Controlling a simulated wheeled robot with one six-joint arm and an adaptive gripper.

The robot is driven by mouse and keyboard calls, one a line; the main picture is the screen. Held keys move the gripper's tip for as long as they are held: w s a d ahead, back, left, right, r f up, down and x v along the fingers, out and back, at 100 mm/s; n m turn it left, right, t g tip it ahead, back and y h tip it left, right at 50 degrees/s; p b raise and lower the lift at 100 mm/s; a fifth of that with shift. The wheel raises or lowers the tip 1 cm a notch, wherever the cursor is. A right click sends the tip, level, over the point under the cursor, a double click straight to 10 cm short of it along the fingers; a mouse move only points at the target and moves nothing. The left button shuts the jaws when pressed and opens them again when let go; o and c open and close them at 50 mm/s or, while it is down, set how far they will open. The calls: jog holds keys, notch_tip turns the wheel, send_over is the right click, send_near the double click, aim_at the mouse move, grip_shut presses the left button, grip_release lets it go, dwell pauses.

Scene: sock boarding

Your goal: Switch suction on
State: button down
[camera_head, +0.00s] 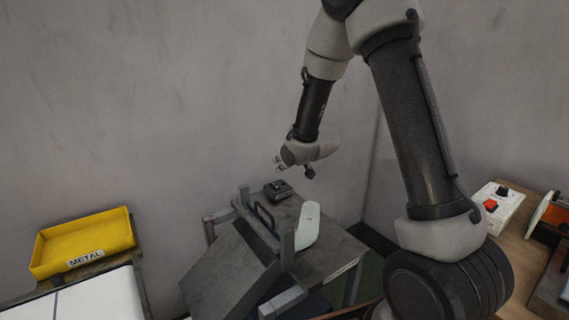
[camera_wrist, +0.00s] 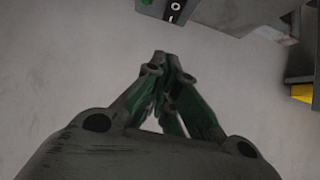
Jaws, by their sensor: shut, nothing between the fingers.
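My gripper (camera_wrist: 170,58) is shut and empty in the wrist view, its two fingertips together near the middle. A dark panel with a black rocker switch (camera_wrist: 175,10), marked with a circle and a bar, shows at the top edge of that view. A small green part (camera_wrist: 152,10) sits left of the switch. The panel is partly cut off, and the fingertips are apart from it in the picture, below the switch. In the head view, a small dark box (camera_head: 277,189) stands on the grey table (camera_head: 330,252), below the end of my arm. Its switch markings cannot be read there.
A white sock-shaped board (camera_head: 307,226) and metal posts stand on the table. A yellow METAL tray (camera_head: 84,245) is at left. A pale box with red and black switches (camera_head: 497,208) stands on a wooden bench (camera_head: 518,245) at right. A grey wall closes the back.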

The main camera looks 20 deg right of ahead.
aim_at(276, 187)
jog(key=x, duration=0.4)
notch_tip(276, 187, down, 2)
jog(key=shift+w+f, duration=0.2)
jog(key=shift+f, duration=0.05)
jog(key=shift+w+a+f, duration=0.1)
jog(key=shift+f, duration=0.65)
jog(key=shift+w+a+f+g, duration=0.1)
jog(key=shift+w+f+g, duration=0.1)
jog(key=shift+f+g, duration=0.1)
jog(key=shift+s, duration=0.15)
jog(key=shift+s+d, duration=0.3)
jog(key=shift+s, duration=0.4)
jog(key=shift+r, duration=0.15)
